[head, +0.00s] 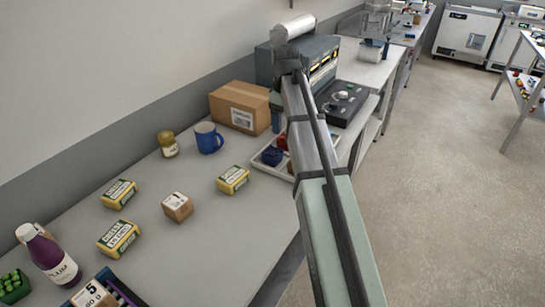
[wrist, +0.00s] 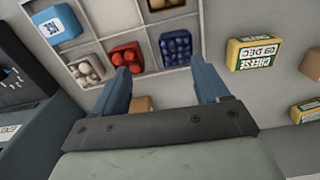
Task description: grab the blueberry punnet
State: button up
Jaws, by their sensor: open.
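The blueberry punnet (wrist: 175,48) is a dark blue cluster in one compartment of a white divided tray (wrist: 102,43) in the wrist view. In the head view the blueberries (head: 272,156) show at the tray's left part, beside my arm. The punnet lies ahead of the gap between the fingers, nearer the right finger. No contact with it shows.
Red fruit (wrist: 127,58) and pale eggs (wrist: 87,71) fill neighbouring compartments. Cheese packs (wrist: 252,52) lie right of the tray. A blue mug (head: 209,139) and a cardboard box (head: 240,108) stand near the wall. A dark scale-like machine (head: 345,100) stands beyond the tray.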

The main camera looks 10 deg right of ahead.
jog(key=a, duration=0.4)
send_over(272, 150)
jog(key=f, duration=0.6)
jog(key=shift+s+a+f, duration=0.15)
jog(key=shift+s+f, duration=0.05)
jog(key=shift+s, duration=0.1)
jog(key=shift+w+f, duration=0.15)
jog(key=shift+f, duration=1.55)
jog(key=shift+w+f, duration=0.1)
jog(key=shift+f, duration=1.55)
jog(key=c, duration=0.7)
